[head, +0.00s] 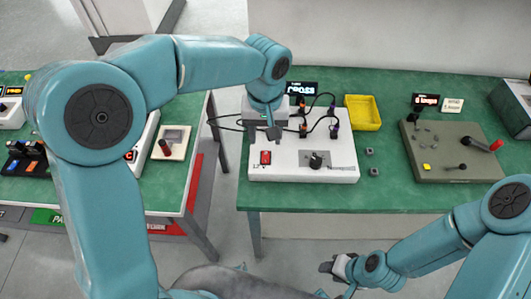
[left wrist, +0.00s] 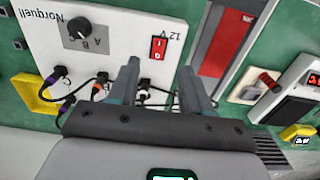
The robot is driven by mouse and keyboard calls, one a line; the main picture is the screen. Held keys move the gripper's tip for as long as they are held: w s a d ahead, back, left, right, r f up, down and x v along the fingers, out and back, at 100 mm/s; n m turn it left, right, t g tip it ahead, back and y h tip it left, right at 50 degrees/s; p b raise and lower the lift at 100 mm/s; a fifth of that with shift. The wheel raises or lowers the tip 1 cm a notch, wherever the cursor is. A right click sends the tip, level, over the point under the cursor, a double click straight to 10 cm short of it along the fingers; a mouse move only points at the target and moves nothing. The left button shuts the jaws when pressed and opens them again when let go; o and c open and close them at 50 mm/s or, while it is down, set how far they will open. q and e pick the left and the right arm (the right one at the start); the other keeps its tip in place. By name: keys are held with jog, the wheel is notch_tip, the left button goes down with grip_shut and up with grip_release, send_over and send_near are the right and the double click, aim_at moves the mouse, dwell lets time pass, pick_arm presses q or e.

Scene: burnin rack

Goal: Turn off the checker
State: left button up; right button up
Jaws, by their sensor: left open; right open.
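The white checker box (head: 290,171), lettered Norquell in the left wrist view (left wrist: 118,50), lies on the green bench. Its red rocker switch (head: 265,157) is at the front left, beside a black knob (head: 316,160). The left wrist view shows the switch (left wrist: 159,48) under a 12 V mark, with I and 0 on it, and the knob (left wrist: 79,29) by the letters A and B. My left gripper (head: 273,133) is open above the box, behind the switch in the head view. Its fingers (left wrist: 160,73) appear apart and empty. My right gripper (head: 336,268) is open and empty in front of the bench.
Black cables with plugs (head: 303,131) run along the box's back. A yellow bin (head: 362,113) stands behind it to the right. A grey-green box with a red-tipped lever (head: 458,150) is further right. A second bench (head: 180,190) stands left across a gap.

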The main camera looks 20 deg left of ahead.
aim_at(266, 162)
pick_arm(q)
notch_tip(266, 162, down, 8)
jog(key=shift+f, duration=0.25)
jog(key=shift+w+f, duration=0.15)
jog(key=shift+f, duration=0.45)
jog(key=shift+r, duration=0.1)
